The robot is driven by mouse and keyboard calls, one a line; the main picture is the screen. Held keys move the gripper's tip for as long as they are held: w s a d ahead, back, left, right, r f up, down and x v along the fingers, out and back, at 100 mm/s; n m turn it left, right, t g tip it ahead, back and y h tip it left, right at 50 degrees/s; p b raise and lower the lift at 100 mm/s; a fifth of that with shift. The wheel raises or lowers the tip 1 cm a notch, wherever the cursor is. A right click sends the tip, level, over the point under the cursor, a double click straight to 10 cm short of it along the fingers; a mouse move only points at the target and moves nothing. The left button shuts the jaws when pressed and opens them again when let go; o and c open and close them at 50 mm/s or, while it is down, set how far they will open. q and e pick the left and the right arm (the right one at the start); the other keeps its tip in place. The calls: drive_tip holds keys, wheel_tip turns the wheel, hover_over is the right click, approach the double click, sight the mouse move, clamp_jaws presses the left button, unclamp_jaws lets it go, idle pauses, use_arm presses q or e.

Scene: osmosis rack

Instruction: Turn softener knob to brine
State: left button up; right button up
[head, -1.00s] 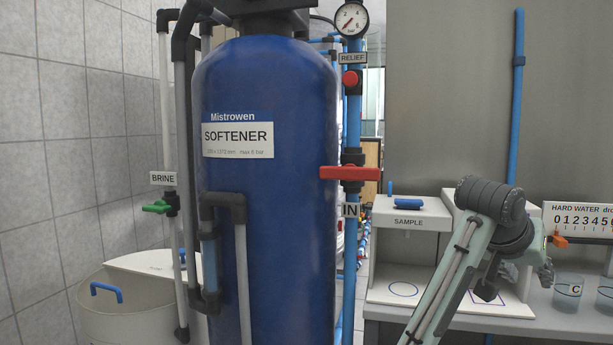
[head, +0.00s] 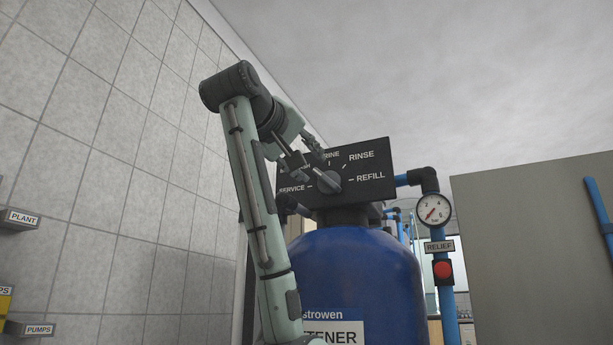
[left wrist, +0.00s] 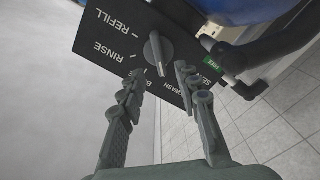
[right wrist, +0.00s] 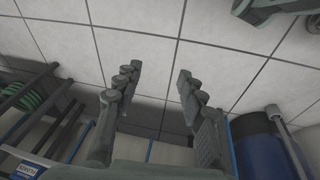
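The softener knob (head: 328,182) is a grey pointer knob on the black valve head panel (head: 376,158) on top of the blue tank (head: 352,270). The left wrist view shows the knob (left wrist: 157,50) with its narrow end towards the area between the brine and backwash labels; which mark it meets, I cannot tell. In the head view my arm partly covers the panel's left labels. My left gripper (head: 308,163) is close in front of the panel. Its open fingers (left wrist: 160,83) frame the knob from below, apparently apart from it. My right gripper (right wrist: 157,82) is open and empty.
A pressure gauge (head: 433,211) and red relief knob (head: 443,271) stand on the pipe right of the tank. A tiled wall (head: 110,170) is at the left. A grey panel (head: 530,260) is at the right.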

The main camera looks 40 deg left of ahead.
sight(324, 177)
use_arm(q)
drive_tip(key=p+x, duration=0.1)
drive_tip(key=x, duration=0.5)
drive_tip(key=shift+w+d, duration=0.15)
drive_tip(key=shift+w, duration=0.45)
use_arm(e)
drive_tip(key=s+f, duration=0.3)
drive_tip(key=f, duration=0.2)
drive_tip(key=shift+s+d+f+g, duration=0.2)
drive_tip(key=shift+d+f+g, duration=0.2)
drive_tip(key=shift+d, duration=0.05)
use_arm(q)
clamp_jaws()
